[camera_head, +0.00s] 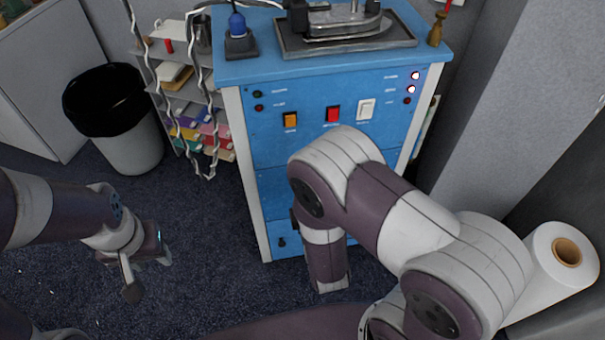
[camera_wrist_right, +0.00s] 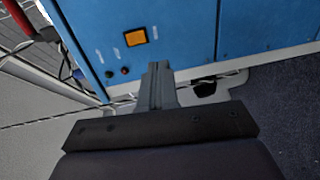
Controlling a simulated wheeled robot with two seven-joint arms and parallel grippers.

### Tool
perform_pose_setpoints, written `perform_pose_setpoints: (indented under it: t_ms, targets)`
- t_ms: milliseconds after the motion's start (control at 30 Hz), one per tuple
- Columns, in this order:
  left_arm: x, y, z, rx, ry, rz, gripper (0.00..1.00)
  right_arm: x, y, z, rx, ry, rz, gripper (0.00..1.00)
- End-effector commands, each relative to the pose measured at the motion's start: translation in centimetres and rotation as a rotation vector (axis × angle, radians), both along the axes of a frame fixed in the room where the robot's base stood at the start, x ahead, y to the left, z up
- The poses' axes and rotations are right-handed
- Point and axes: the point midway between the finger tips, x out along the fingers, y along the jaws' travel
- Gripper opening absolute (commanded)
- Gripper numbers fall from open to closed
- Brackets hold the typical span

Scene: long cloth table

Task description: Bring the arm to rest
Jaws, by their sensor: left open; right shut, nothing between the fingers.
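My left arm comes in from the left in the head view, and its gripper (camera_head: 147,268) hangs open and empty above the dark carpet. My right arm (camera_head: 400,215) is bent across the middle and right of the head view, in front of a blue cabinet (camera_head: 315,175). I cannot make out the right fingertips in the head view. In the right wrist view my right gripper (camera_wrist_right: 158,75) has its fingers together with nothing between them. They point toward the blue cabinet front (camera_wrist_right: 185,30); I cannot tell the exact gap.
A metal device on a dark tray (camera_head: 345,30) stands on the cabinet top. Left of the cabinet are shelves with colourful folders (camera_head: 205,130) and a bin with a black liner (camera_head: 132,150). A white roll (camera_head: 550,275) is at the right. Open carpet (camera_head: 200,240) lies left of the cabinet.

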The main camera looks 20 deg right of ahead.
Motion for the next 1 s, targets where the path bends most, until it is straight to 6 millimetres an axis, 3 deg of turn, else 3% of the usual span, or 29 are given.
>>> perform_pose_setpoints:
  t_ms: [267, 300, 433, 533, 633, 700, 800, 900, 1000]
  targets:
    - [0.0, 0.0, 0.0, 0.000, 0.000, 0.000, 0.43, 0.0, 0.0, -0.1, 0.031, 0.003, -0.004, 0.00]
    - [0.0, 0.0, 0.0, 0.000, 0.000, 0.000, 0.43, -0.1, 0.0, -0.9, 0.089, 0.040, -0.016, 0.00]
    - [0.0, 0.0, 0.0, 0.000, 0.000, 0.000, 0.43, -2.9, 0.9, -7.4, 0.430, 0.416, -0.110, 0.00]
    - [0.0, 0.0, 1.2, 0.000, 0.000, 0.000, 0.43, -5.9, 2.4, -8.1, 0.741, 0.766, -0.327, 0.00]
    - [0.0, 0.0, 3.1, 0.000, 0.000, 0.000, 0.43, -9.5, 2.2, -4.2, 0.947, 1.028, -0.652, 0.00]
    - [0.0, 0.0, 4.6, 0.000, 0.000, 0.000, 0.43, -11.8, 0.7, 0.5, 1.022, 1.125, -0.892, 0.00]
    - [0.0, 0.0, 6.2, 0.000, 0.000, 0.000, 0.43, -13.5, -1.9, 6.7, 1.068, 1.140, -1.103, 0.00]
    - [0.0, 0.0, 7.3, 0.000, 0.000, 0.000, 0.43, -12.1, -3.7, 10.7, 1.124, 1.066, -1.108, 0.00]
    - [0.0, 0.0, 7.7, 0.000, 0.000, 0.000, 0.43, -10.8, -4.6, 12.3, 1.179, 1.008, -1.102, 0.00]
